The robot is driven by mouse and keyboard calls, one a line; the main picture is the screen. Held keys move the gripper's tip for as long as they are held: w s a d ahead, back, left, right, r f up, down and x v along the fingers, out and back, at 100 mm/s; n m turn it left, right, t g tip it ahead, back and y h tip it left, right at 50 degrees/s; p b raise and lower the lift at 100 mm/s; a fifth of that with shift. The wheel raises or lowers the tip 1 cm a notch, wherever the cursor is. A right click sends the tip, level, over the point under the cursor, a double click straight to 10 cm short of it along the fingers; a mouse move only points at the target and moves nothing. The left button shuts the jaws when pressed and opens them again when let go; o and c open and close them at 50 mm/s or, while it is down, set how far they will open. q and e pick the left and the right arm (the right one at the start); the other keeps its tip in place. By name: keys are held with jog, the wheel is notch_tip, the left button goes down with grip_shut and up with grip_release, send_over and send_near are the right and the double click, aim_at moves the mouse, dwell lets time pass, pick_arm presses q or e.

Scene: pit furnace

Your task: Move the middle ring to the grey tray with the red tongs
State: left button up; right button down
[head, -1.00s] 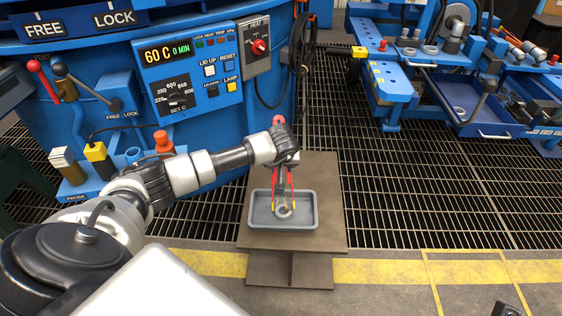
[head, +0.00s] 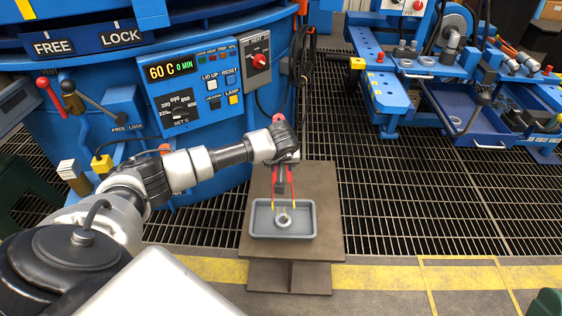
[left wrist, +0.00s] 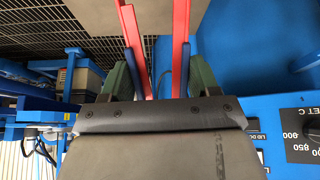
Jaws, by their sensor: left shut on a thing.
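A grey metal ring (head: 284,221) lies in the grey tray (head: 312,222), near its middle, in the head view. My left gripper (head: 284,160) is shut on the red tongs (head: 270,187) and holds them pointing down over the tray. The tongs' yellow tips are apart, at the far side of the ring; whether they touch it I cannot tell. In the left wrist view the red tongs (left wrist: 131,45) run away between the fingers, and no ring shows. My right gripper is not in view.
The tray stands on a brown stand (head: 326,190) over a dark floor grating. The blue furnace with its control panel (head: 205,88) is close behind and left of my arm. A blue bench (head: 400,95) with several parts stands at the right.

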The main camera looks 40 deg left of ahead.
pick_arm(q)
notch_tip(320, 180, up, 5)
jog(key=p, duration=0.3)
jog(key=shift+f, duration=0.15)
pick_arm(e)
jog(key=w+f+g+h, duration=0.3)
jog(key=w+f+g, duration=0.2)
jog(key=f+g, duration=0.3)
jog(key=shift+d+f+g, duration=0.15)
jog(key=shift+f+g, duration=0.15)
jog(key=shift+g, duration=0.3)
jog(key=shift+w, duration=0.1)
